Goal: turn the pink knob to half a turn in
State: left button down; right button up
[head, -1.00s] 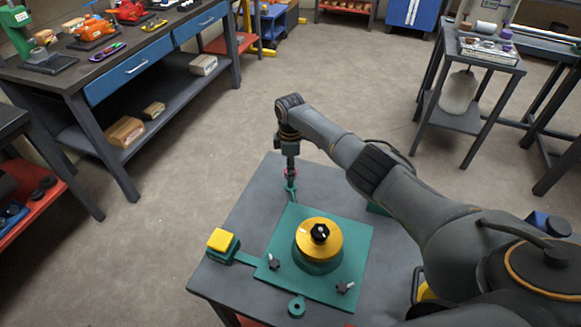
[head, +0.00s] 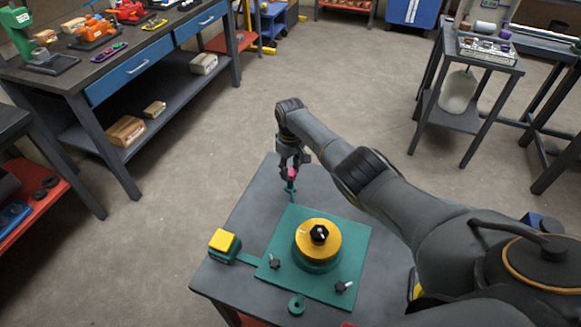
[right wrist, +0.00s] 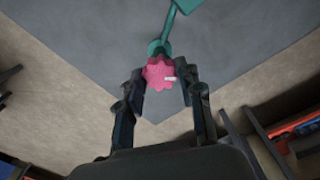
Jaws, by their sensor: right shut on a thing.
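The pink knob (head: 292,174) sits on a teal post at the far corner of the grey table, joined by a teal arm to the fixture plate (head: 352,235). My right gripper (head: 291,170) comes down over it with a finger on each side. In the right wrist view the pink lobed knob (right wrist: 158,72) is between the fingertips of my right gripper (right wrist: 160,80), shut on it. A small white mark on the knob points to the right in that view. My left gripper is not in view.
A yellow dial with a black knob (head: 319,235) stands on the plate, with two small black knobs in front. A yellow block (head: 222,240) is at the left. My right arm spans the table's right side. The floor around is clear.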

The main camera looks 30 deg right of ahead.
jog(key=m+p, duration=0.1)
jog(key=m, duration=1.1)
jog(key=shift+m+p, duration=0.3)
jog(key=shift+p, duration=0.05)
jog(key=m, duration=0.3)
jog(key=shift+m, duration=0.4)
jog(key=m, duration=0.3)
jog(key=shift+m, duration=0.3)
jog(key=m, duration=0.6)
jog(key=shift+m, duration=0.3)
jog(key=o, duration=1.2)
jog(key=shift+c, duration=0.2)
